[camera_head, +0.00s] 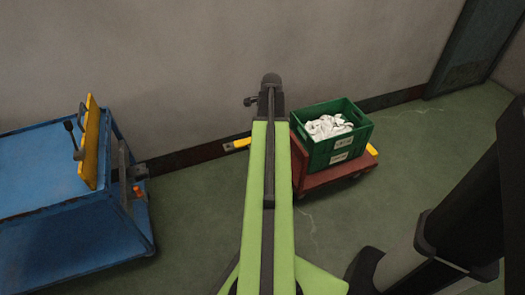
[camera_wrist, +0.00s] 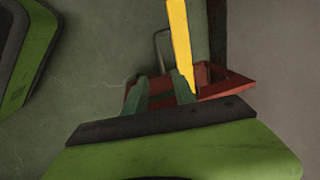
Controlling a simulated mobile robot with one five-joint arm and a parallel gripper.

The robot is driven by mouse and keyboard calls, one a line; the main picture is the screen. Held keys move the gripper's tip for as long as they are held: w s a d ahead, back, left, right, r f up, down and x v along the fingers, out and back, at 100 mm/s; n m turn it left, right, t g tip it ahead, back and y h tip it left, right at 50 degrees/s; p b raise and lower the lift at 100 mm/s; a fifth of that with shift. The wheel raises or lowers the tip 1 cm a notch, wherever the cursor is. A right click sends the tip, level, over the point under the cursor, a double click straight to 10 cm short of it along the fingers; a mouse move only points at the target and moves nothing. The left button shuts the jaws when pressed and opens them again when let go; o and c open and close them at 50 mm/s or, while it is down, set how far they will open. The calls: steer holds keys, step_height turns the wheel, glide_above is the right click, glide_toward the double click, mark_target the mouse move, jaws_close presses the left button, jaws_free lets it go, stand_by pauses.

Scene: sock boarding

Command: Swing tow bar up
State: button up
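The yellow tow bar (camera_wrist: 180,40) runs up the wrist view from the red dolly (camera_wrist: 225,84). In the head view, a short piece of the tow bar (camera_head: 240,144) with a grey end fitting sticks out left of my green arm, low beside the red dolly (camera_head: 337,173). My gripper (camera_wrist: 161,77) shows two green fingers spread apart, with nothing between them. The right finger overlaps the tow bar's left edge near the dolly; I cannot tell whether they touch. In the head view, my arm hides the gripper and the bar's join.
A green crate (camera_head: 351,148) of white socks (camera_head: 328,127) sits on the dolly. A blue cart (camera_head: 70,235) with a tilted yellow bar (camera_head: 90,145) stands at the left. The wall (camera_head: 180,60) runs close behind both. Green floor (camera_head: 190,220) is clear between them.

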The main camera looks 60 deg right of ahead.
steer(key=f+b, duration=0.3)
steer(key=f, duration=0.1)
steer(key=w+d+f+b, duration=0.1)
steer(key=f+b, duration=0.3)
steer(key=w+f+b, duration=0.1)
steer(key=f+b, duration=0.2)
steer(key=f, duration=0.1)
steer(key=shift+d, duration=0.2)
steer(key=shift+c, duration=0.2)
jaws_close()
steer(key=shift+r, duration=0.1)
stand_by(0.3)
